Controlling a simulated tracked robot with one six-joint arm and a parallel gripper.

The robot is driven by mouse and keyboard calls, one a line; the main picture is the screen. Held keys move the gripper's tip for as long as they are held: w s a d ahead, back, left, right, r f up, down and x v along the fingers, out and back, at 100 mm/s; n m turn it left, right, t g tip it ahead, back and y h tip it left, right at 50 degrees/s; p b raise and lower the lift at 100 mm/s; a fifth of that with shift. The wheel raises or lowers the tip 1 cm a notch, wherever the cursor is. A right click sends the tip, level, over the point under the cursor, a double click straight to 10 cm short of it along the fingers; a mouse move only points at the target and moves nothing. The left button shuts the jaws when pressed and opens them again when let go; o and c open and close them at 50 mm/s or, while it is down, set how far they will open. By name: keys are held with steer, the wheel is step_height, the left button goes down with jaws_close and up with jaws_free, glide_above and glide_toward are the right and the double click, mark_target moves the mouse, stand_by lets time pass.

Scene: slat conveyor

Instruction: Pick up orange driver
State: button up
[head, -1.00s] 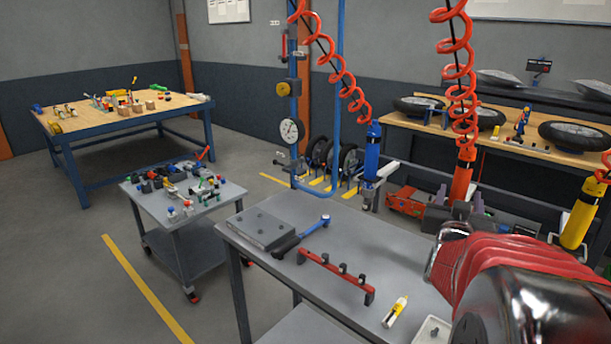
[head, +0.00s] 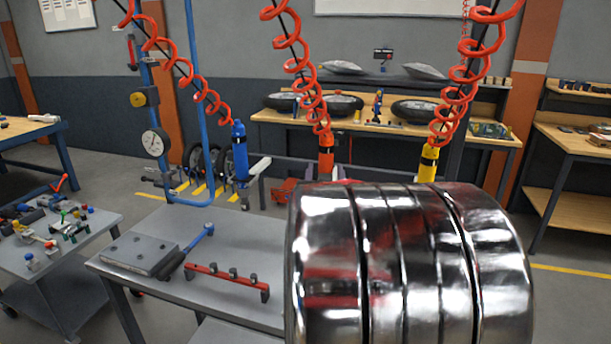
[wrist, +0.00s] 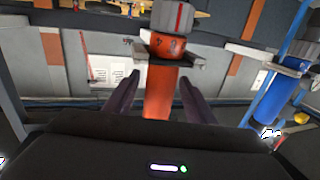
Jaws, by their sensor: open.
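The orange driver (head: 326,160) hangs upright from a red coiled hose in the head view, its lower part hidden behind my chrome arm. In the wrist view the orange driver (wrist: 159,92) shows between the two dark fingers of my gripper (wrist: 159,78), with a grey collar and a knurled grey end above its body. The fingers are apart, one on each side of the body. I cannot tell how far along the driver's depth they reach.
The blue driver (head: 240,152) hangs left of the orange one, and also shows at the right of the wrist view (wrist: 277,92). The yellow driver (head: 428,163) hangs on the right. Below are a grey table (head: 225,225) and a red rack (head: 225,276).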

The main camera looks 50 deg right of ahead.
steer(key=shift+x, duration=1.05)
steer(key=shift+c, duration=0.3)
steer(key=shift+r, duration=0.1)
jaws_close()
